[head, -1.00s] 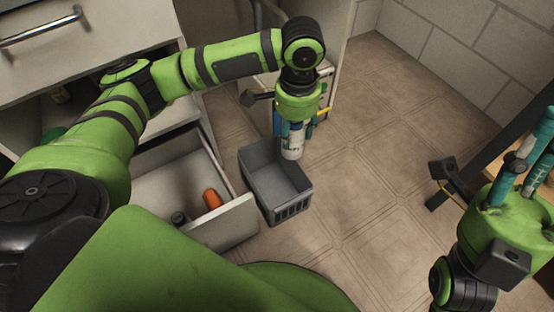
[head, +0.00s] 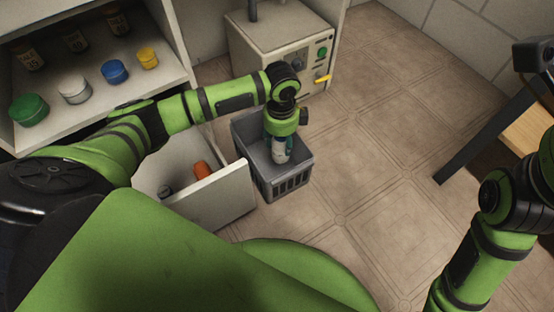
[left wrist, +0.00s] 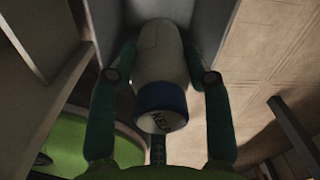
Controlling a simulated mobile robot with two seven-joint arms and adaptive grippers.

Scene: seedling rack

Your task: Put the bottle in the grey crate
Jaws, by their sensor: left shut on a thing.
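The grey crate (head: 290,184) stands on the floor beside an open drawer in the head view. My left gripper (head: 279,148) points down into the crate's opening and is shut on the bottle (head: 280,157). The bottle is white and hangs within the crate's walls; whether it touches the crate's floor cannot be told.
The open drawer (head: 235,195) left of the crate holds an orange thing (head: 202,170) and a dark item. A shelf (head: 100,105) with several jars is above it. A pale box with knobs (head: 285,50) stands behind the crate.

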